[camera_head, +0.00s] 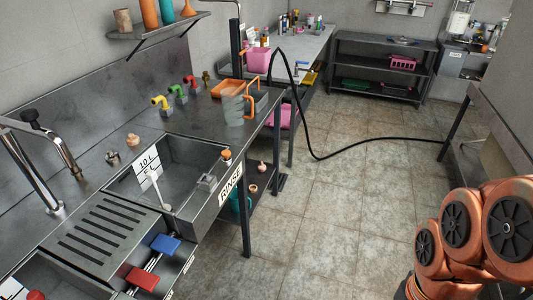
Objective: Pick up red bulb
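I cannot make out for sure which thing is the red bulb. A small dark red rounded thing (36,295) is at the bottom left, cut by the picture edge. An orange rounded thing (226,154) is at the right rim of the rinse sink, and a small pale pink bulb-shaped thing (262,166) is on the lower shelf. My gripper is not in view; only orange links of my arm show at the lower right.
The rinse sink (212,208) holds a white-handled tool. Red (143,278) and blue (166,245) blocks are on rails in front. Yellow, green and red pipe fittings and a clear jug (233,107) stand on the counter. A black hose (375,140) crosses the otherwise clear floor.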

